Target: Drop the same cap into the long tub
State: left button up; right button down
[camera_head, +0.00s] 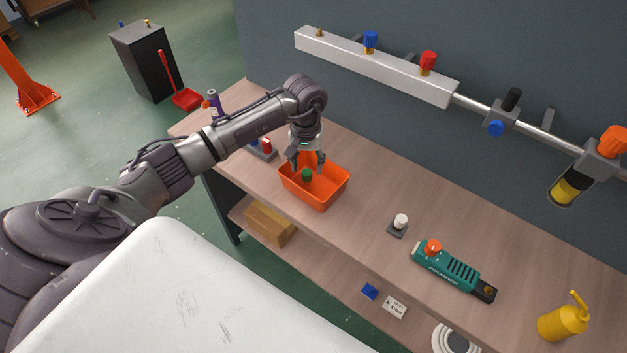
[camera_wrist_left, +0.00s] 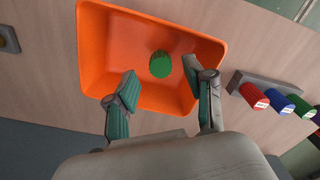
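The long tub is an orange open tray (camera_head: 330,203) on the workbench; it also fills much of the left wrist view (camera_wrist_left: 95,50). A green cap (camera_head: 307,175) shows inside the tub's outline, below my fingers; the left wrist view shows the cap (camera_wrist_left: 160,64) over the tub's floor. My left gripper (camera_head: 307,161) is over the tub, pointing down. In the left wrist view its fingers (camera_wrist_left: 160,85) are spread apart with a gap to the cap on both sides, and they hold nothing. My right gripper is not in view.
A grey rack (camera_wrist_left: 250,83) with red, blue and green pieces stands close beside the tub. A white-topped block (camera_head: 400,222), a teal device (camera_head: 446,263) and a yellow bottle (camera_head: 562,323) stand farther right. A pipe rail (camera_head: 375,63) runs along the wall.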

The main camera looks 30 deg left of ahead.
pick_arm(q)
jog(key=shift+r, duration=0.15)
notch_tip(320, 180, up, 12)
dwell(0.6)
